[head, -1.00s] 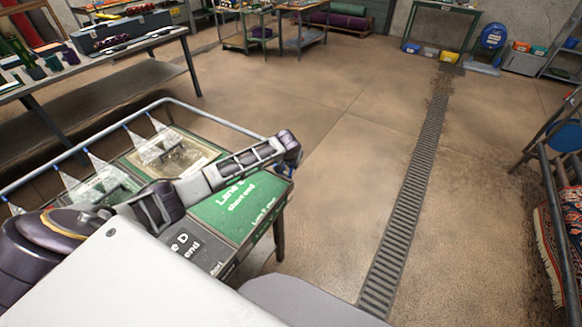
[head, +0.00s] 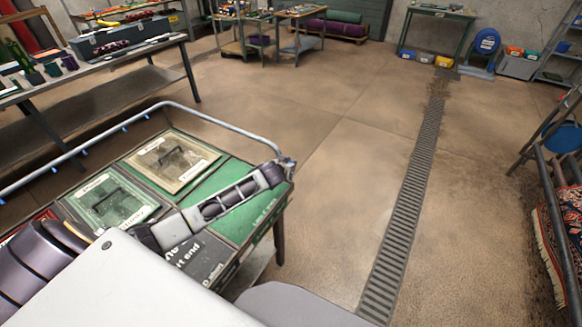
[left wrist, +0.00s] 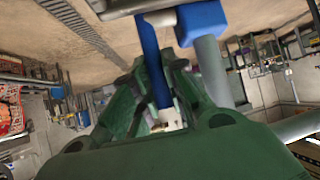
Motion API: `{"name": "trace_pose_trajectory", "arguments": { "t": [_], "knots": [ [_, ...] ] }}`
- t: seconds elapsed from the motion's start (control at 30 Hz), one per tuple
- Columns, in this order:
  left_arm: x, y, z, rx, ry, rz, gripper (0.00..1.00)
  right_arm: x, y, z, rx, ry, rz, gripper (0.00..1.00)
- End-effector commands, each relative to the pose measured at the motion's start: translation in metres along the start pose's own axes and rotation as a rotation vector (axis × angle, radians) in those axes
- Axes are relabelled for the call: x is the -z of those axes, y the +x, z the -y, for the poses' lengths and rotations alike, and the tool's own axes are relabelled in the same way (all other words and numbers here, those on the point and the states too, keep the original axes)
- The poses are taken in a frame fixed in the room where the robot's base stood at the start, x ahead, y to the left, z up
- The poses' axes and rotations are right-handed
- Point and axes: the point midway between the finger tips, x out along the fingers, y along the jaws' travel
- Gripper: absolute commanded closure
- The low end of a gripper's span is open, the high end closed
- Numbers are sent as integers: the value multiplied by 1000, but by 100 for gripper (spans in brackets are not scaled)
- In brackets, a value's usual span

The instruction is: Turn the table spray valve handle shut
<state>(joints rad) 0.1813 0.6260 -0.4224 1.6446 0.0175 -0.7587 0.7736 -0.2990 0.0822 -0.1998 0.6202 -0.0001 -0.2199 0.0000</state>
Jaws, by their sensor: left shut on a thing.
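The spray table (head: 225,180) stands at the lower left in the head view, with a grey spray pipe (head: 215,119) along its edges. No water shows from the small blue nozzles on the pipe. My left arm reaches across the table to the pipe's right corner, where the valve is too small to make out. In the left wrist view, the blue valve handle (left wrist: 152,65) runs down between the green fingers of my left gripper (left wrist: 150,95), which is shut on it. A blue valve part (left wrist: 203,25) sits on the grey pipe beside it. My right gripper is not in view.
A grey workbench (head: 100,60) with a toolbox and bottles stands at the back left. A floor drain grate (head: 410,200) runs along open floor to the right. A patterned rug (head: 555,240) hangs on a rack at the right edge.

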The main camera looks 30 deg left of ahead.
Motion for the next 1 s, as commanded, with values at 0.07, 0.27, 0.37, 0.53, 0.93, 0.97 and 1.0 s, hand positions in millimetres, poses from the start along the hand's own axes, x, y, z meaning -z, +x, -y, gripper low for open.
{"name": "trace_pose_trajectory", "arguments": {
  "t": [0.07, 0.27, 0.37, 0.53, 0.93, 0.97, 1.0],
  "knots": [
    [-2, -1, 0, -2, -5, -25, 100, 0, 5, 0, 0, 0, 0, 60],
    [-3, -3, 1, -6, -12, -68, 100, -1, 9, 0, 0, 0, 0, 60],
    [-3, -4, 1, -7, -13, -78, 100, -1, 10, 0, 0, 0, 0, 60],
    [-3, -4, 1, -8, -14, -87, 100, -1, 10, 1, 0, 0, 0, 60],
    [-3, -4, 1, -8, -14, -86, 73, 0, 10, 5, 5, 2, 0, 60],
    [-3, -4, 1, -8, -14, -86, 69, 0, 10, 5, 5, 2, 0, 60],
    [-3, -4, 1, -8, -14, -86, 64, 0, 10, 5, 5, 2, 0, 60]
  ]
}}
